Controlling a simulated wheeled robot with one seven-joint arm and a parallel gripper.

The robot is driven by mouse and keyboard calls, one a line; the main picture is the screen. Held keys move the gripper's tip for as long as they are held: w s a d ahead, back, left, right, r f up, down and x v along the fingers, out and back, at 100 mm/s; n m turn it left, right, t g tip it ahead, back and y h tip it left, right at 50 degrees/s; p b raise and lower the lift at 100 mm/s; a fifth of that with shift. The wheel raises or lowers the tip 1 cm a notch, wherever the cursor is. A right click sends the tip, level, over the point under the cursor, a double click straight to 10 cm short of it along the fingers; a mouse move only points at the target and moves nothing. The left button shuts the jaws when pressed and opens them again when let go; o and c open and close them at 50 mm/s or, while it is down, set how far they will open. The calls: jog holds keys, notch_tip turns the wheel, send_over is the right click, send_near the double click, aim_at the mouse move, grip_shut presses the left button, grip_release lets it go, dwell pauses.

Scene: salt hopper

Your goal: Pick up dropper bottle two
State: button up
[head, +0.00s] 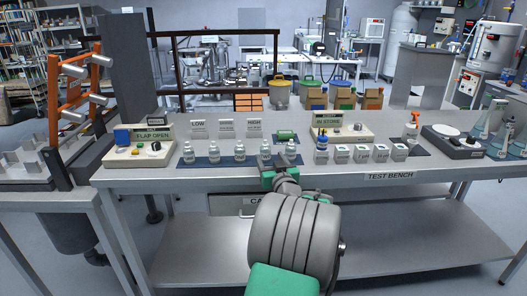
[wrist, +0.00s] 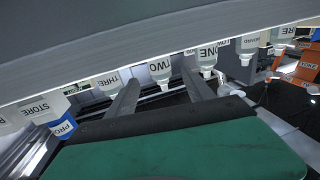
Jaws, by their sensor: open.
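Dropper bottle two (wrist: 160,68) is a small pale bottle labelled TWO. In the wrist view it hangs upside down, framed between the fingers of my gripper (wrist: 161,76). The fingers are apart, and I see no contact with the bottle. How deep it sits between them I cannot tell. Bottle three (wrist: 106,80) is just left of the fingers and bottle one (wrist: 207,55) just right. In the head view my gripper (head: 268,168) is at the bench front, close below bottle two (head: 265,150) in the bottle row; labels there are too small to read.
Bottles stand close on both sides. The test bench (head: 150,176) has a clear front strip.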

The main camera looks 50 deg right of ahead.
aim_at(267, 153)
jog(key=x, duration=0.4)
grip_shut()
dwell(0.5)
